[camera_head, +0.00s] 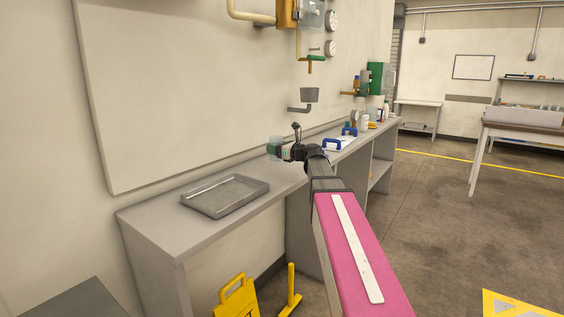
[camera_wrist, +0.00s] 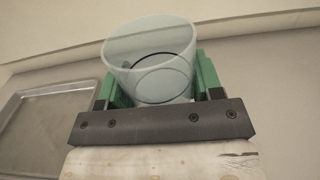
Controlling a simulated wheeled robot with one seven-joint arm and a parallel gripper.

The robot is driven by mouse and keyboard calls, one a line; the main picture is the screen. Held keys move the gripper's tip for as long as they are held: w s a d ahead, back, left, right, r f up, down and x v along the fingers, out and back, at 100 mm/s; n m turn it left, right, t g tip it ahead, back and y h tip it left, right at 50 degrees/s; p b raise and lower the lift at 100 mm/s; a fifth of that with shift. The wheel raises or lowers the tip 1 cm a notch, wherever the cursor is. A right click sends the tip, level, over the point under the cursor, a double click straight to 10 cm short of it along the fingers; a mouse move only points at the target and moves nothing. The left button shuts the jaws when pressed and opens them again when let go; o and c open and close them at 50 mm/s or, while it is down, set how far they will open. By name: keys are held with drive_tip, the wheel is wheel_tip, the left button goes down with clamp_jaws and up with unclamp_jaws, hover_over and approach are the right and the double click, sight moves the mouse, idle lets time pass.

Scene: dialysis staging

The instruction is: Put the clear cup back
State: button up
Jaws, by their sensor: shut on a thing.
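The clear cup (camera_wrist: 150,62) is a see-through, open-topped cup, held between the green fingers of my gripper (camera_wrist: 155,88) in the wrist view. In the head view the cup (camera_head: 277,143) is small and pale at the end of my arm, over the grey counter (camera_head: 160,220) near the wall. My gripper (camera_head: 276,151) is shut on it. From these views I cannot tell whether the cup's base touches the counter or hangs above it.
A grey metal tray (camera_head: 225,195) lies on the counter left of my gripper. Blue-handled items (camera_head: 349,131) and several bottles (camera_head: 364,121) stand farther along the counter to the right. Yellow floor signs (camera_head: 238,298) stand below the front edge. Bare counter shows between tray and gripper.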

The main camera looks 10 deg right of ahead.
drive_tip(key=w+d+f, duration=0.1)
drive_tip(key=d+f, duration=0.1)
drive_tip(key=d, duration=0.1)
drive_tip(key=shift+w, duration=0.4)
drive_tip(key=shift+f, duration=2)
drive_tip(key=shift+f, duration=0.1)
drive_tip(key=o, duration=1)
drive_tip(key=shift+s+d, duration=0.1)
drive_tip(key=shift+s, duration=0.1)
drive_tip(key=v, duration=1.1)
drive_tip(key=shift+s+d, duration=0.2)
